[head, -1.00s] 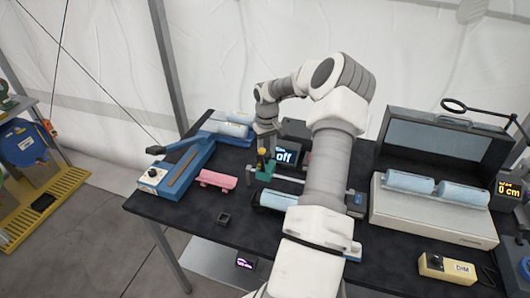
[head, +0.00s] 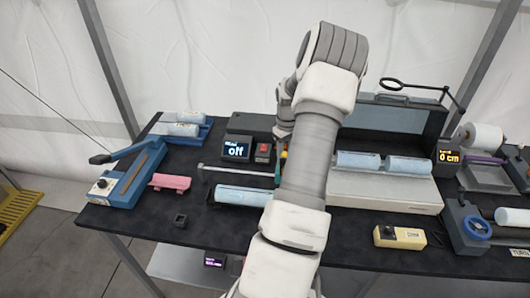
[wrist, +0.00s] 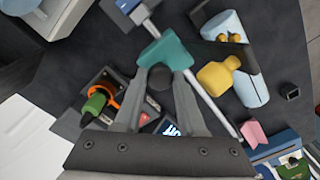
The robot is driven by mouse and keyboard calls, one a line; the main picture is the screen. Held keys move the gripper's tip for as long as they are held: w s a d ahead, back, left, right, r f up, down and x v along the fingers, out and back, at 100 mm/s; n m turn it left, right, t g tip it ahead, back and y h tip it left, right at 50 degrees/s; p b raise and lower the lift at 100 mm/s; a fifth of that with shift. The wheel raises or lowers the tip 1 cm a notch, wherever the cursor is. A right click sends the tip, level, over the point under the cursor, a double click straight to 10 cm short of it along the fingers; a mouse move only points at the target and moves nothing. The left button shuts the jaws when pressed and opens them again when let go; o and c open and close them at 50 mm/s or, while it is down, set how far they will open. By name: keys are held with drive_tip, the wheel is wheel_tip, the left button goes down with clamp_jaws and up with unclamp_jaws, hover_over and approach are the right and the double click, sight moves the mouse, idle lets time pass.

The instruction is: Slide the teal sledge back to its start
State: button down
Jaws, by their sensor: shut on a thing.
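The teal sledge (wrist: 166,49) sits on a thin metal rail (wrist: 212,102), near the rail's end block (wrist: 128,8) in the wrist view. My gripper (wrist: 166,68) is shut on the sledge, with a finger on each side. In the head view only a sliver of the sledge (head: 283,157) shows; my arm hides the rest and the fingertips. The right end of the rail is hidden behind my arm.
A light blue roll (head: 242,196) lies in front of the rail. A red switch (head: 263,152) stands behind it. A blue lever device (head: 128,178) and a pink block (head: 170,182) are at the left. A pale box with blue rolls (head: 385,187) is at the right.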

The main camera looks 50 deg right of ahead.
drive_tip(key=shift+s+d, duration=0.35)
drive_tip(key=shift+s, duration=0.25)
drive_tip(key=shift+s+d, duration=0.3)
drive_tip(key=shift+s, duration=0.3)
drive_tip(key=c, duration=0.5)
unclamp_jaws()
drive_tip(key=shift+s, duration=0.15)
drive_tip(key=shift+r, duration=0.1)
wheel_tip(320, 180, up, 17)
drive_tip(key=b, duration=0.1)
drive_tip(key=shift+r, duration=0.15)
